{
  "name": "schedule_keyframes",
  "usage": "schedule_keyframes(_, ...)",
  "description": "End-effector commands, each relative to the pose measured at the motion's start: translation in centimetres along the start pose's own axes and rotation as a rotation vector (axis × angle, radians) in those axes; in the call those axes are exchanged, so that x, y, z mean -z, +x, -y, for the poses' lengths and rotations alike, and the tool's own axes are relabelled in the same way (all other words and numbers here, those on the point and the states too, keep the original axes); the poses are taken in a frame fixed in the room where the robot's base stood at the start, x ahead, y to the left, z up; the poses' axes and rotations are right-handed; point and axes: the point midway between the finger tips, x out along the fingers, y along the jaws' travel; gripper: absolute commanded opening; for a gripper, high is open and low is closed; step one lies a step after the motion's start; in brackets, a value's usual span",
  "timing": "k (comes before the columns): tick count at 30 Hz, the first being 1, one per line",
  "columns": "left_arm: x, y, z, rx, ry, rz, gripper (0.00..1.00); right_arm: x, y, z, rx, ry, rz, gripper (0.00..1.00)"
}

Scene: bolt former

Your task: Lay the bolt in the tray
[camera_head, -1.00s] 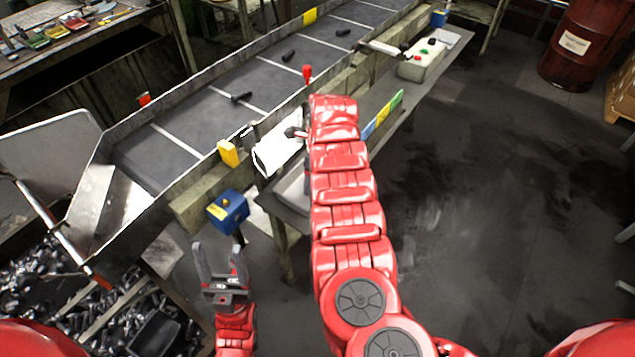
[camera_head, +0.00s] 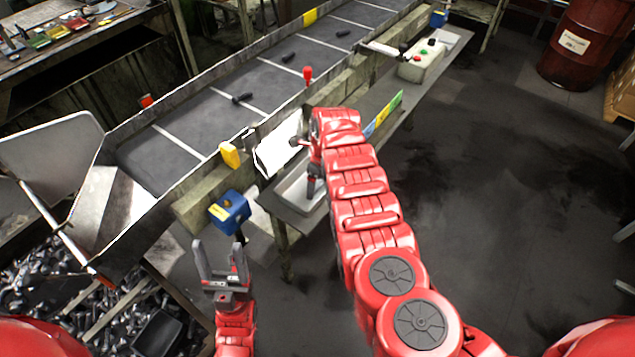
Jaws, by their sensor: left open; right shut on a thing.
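The grey tray (camera_head: 291,196) lies on the narrow bench beside the conveyor, partly hidden by my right arm. My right gripper (camera_head: 311,188) points down over the tray. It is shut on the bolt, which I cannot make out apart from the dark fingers. I cannot tell whether the bolt touches the tray. My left gripper (camera_head: 221,262) is open and empty, its fingers up, at the lower left below the blue box.
Several dark bolts (camera_head: 241,97) lie on the conveyor belt (camera_head: 180,125). A white panel (camera_head: 275,150) stands behind the tray. A blue box (camera_head: 229,211) is left of it. A control box (camera_head: 421,62) sits farther along the bench.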

Motion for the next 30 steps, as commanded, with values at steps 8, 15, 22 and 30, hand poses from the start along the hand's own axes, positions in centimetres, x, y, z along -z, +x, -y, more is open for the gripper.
schedule_keyframes(8, -0.2, -1.0, -0.1, 0.000, 0.000, 0.000, 0.64, 0.1, 1.1, 0.0, -0.001, 0.000, 0.000, 0.18)
schedule_keyframes(15, -0.2, -1.0, -0.1, 0.000, 0.000, 0.000, 0.64, 0.2, 1.1, 0.0, -0.001, 0.000, -0.001, 0.97)
schedule_keyframes(22, -0.2, -1.0, -0.1, 0.000, 0.000, 0.000, 0.64, 0.2, 1.1, 0.0, 0.000, 0.000, -0.001, 1.00)
schedule_keyframes(30, 0.0, 0.2, 0.0, 0.000, 0.000, 0.000, 0.64, -0.1, -1.0, 0.0, 0.002, -0.001, 0.000, 1.00)
